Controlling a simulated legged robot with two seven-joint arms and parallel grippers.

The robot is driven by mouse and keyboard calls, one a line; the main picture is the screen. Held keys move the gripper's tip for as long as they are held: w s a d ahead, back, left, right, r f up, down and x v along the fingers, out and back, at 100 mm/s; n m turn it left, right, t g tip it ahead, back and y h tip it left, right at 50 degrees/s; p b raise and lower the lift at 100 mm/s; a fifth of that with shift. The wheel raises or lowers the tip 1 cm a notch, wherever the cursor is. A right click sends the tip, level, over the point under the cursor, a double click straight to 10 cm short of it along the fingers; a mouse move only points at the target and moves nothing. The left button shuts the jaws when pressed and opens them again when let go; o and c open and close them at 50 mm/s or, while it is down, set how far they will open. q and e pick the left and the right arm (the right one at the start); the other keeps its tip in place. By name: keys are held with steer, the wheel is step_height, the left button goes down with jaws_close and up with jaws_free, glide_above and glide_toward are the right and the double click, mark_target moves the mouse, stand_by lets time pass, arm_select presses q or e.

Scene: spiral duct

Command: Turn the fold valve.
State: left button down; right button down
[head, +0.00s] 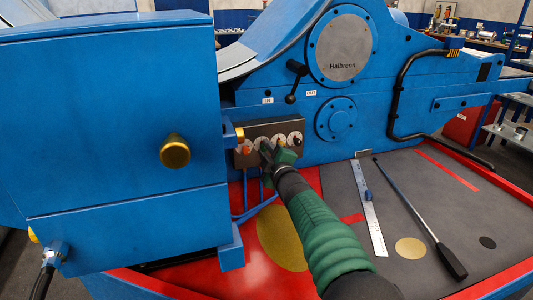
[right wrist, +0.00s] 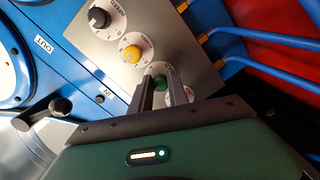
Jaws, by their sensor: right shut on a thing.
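A dark valve panel (head: 268,140) with a row of small dial knobs is fixed to the blue machine. My right gripper (head: 266,150) reaches up to it from the lower right. In the right wrist view, its two fingers (right wrist: 162,88) are shut on a green knob (right wrist: 160,80), one finger on each side. A yellow knob (right wrist: 132,54) and a black knob (right wrist: 101,18) sit farther along the panel, untouched. I cannot read which dial is the fold valve. My left gripper is not in view.
A black-handled lever (head: 295,80) sticks out above the panel. A blue cabinet with a brass knob (head: 175,151) stands close on the left. Blue tubes (head: 250,207) run below the panel. A steel ruler (head: 369,208) and a black-handled rod (head: 422,220) lie on the tabletop at right.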

steer(key=shift+s+a+f, duration=0.1)
steer(key=shift+a+f, duration=0.1)
steer(key=shift+f, duration=0.1)
steer(key=c, duration=1.7)
jaws_free()
steer(key=o, duration=0.4)
steer(key=shift+r, duration=0.1)
steer(key=shift+r, duration=0.1)
